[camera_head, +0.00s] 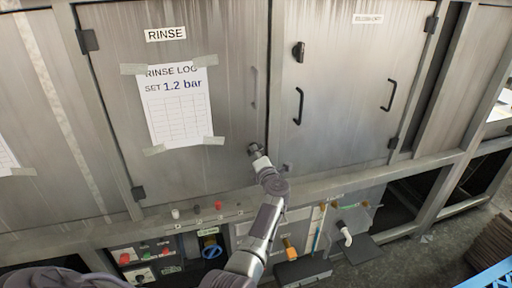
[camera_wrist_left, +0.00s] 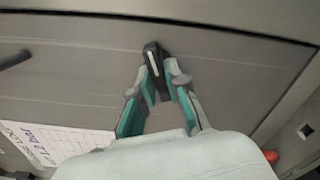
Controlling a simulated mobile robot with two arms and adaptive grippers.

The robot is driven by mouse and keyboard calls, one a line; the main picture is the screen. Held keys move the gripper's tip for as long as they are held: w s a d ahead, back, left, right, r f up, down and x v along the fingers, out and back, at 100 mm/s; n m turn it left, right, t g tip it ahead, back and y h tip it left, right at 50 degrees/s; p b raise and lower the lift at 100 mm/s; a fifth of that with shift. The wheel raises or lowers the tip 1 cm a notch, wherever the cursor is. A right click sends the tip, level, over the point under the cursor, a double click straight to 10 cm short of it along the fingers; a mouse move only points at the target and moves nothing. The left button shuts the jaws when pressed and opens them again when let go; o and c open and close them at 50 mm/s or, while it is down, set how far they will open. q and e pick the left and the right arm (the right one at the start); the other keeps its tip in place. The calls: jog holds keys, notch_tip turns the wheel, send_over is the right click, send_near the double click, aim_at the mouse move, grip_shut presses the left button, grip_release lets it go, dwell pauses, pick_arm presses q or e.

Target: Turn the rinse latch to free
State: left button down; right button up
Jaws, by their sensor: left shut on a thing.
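The rinse door (camera_head: 225,60) is a grey metal door with a "RINSE" label (camera_head: 166,34), and it looks closed. The rinse latch (camera_head: 252,147) is a small dark lever low on the door's right side. My left gripper (camera_head: 257,155) is at the latch and partly hides it. In the left wrist view, my left gripper (camera_wrist_left: 164,84) has its teal-padded fingers shut on the dark latch (camera_wrist_left: 153,57), whose end sticks out beyond the fingertips. The latch's exact angle is hard to tell. My right gripper is not in view.
A taped "RINSE LOG" sheet (camera_head: 178,105) reads "SET 1.2 bar". The neighbouring door (camera_head: 340,80) has its own dark latch (camera_head: 298,51) and handle (camera_head: 299,107). Below are small knobs (camera_head: 197,209), a blue valve wheel (camera_head: 211,245) and a white spout (camera_head: 345,232).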

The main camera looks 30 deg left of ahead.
pick_arm(q)
jog(key=shift+r+m+p, duration=0.1)
jog(key=shift+m+p, duration=1.25)
jog(key=shift+m, duration=0.85)
jog(key=c, duration=1.2)
grip_release()
jog(key=shift+o, duration=0.2)
